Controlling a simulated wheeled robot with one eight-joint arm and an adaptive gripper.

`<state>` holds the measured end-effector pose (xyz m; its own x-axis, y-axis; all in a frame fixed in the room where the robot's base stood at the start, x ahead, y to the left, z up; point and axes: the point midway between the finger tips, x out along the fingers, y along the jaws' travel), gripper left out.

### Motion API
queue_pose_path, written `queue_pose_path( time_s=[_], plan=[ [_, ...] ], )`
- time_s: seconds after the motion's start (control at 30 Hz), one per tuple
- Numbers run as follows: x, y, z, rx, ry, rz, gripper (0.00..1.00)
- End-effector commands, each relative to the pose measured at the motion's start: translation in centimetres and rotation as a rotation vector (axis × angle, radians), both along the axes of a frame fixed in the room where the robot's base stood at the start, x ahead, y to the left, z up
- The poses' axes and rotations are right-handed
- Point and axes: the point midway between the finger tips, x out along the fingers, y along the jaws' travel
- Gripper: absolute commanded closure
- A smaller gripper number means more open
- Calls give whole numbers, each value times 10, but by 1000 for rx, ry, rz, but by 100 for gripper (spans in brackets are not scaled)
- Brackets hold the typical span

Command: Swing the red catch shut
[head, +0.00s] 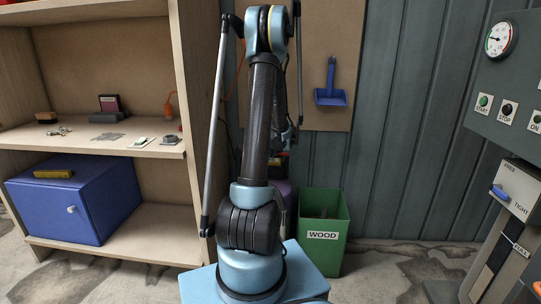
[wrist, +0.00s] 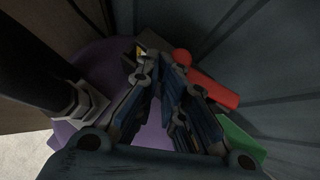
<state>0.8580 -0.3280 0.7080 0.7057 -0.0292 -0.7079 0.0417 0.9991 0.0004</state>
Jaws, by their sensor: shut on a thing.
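The red catch (wrist: 212,86) shows in the wrist view as a red bar with a rounded end, slanting down to the right over a purple body. In the head view my arm hides the gripper and most of the catch's surroundings. Part of the purple body (head: 287,192) shows behind the arm.
A green bin (head: 323,235) marked WOOD stands on the floor close to the purple body. A wooden shelf (head: 150,225) with a blue box (head: 70,205) is at left. A grey control panel (head: 515,85) is at right. A blue dustpan (head: 330,95) hangs behind.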

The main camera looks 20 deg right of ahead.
Motion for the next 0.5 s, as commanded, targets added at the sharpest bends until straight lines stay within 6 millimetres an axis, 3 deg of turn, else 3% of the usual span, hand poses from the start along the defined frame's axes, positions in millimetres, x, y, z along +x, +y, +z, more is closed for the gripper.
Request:
queue_pose_path(
  time_s=[0.07,0.3,0.5],
  plan=[
    [-5,-4,0,-7,0,-11,100],
    [-25,20,-1,-4,2,-6,100],
    [-39,30,16,-2,2,-5,100]
  ],
)
